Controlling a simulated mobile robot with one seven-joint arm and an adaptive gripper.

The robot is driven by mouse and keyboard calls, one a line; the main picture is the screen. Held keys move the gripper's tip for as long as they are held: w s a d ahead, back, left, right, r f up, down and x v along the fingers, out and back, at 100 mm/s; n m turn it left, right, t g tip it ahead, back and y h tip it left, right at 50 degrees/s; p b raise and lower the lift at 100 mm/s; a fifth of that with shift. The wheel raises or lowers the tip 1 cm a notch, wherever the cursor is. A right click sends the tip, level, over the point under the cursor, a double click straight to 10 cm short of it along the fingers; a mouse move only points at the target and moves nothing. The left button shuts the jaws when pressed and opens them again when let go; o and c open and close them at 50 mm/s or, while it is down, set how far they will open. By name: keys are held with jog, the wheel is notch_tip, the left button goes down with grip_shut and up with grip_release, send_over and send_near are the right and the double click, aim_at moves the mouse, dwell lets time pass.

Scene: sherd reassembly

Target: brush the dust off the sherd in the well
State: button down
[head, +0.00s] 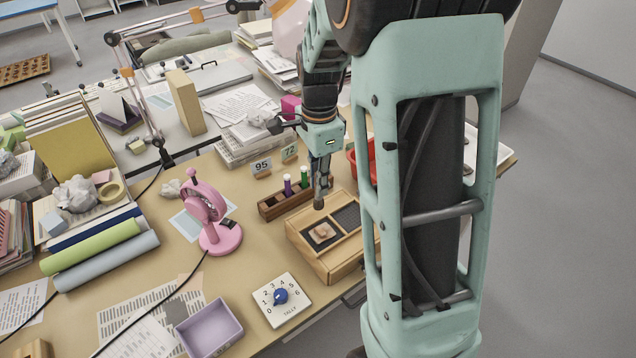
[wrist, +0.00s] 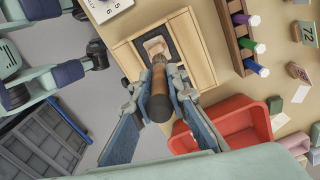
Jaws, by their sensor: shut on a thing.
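The sherd (head: 322,232) is a small pale tan piece lying in the dark square well of a wooden block (head: 337,266). It also shows in the wrist view (wrist: 155,46), partly covered by the brush. My gripper (head: 321,182) is above the back of the block, pointing down. In the wrist view my gripper (wrist: 155,80) is shut on a brush (wrist: 159,103) with a brown handle. The brush's lower end is close to the sherd's edge in that view; I cannot tell if they touch. Dust on the sherd is too small to make out.
A pink fan (head: 215,225), a dial marked TALLY (head: 293,309) and a lilac tray (head: 208,330) stand to the left. Number cards stand behind the rack.

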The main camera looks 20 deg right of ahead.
aim_at(318, 200)
jog(key=shift+f, duration=0.2)
dwell(0.5)
jog(key=shift+s+a+f+b, duration=0.1)
jog(key=shift+f+b, duration=2.15)
jog(key=shift+f, duration=0.6)
jog(key=shift+f+b, duration=0.7)
jog(key=shift+f, duration=0.4)
jog(key=shift+s, duration=0.15)
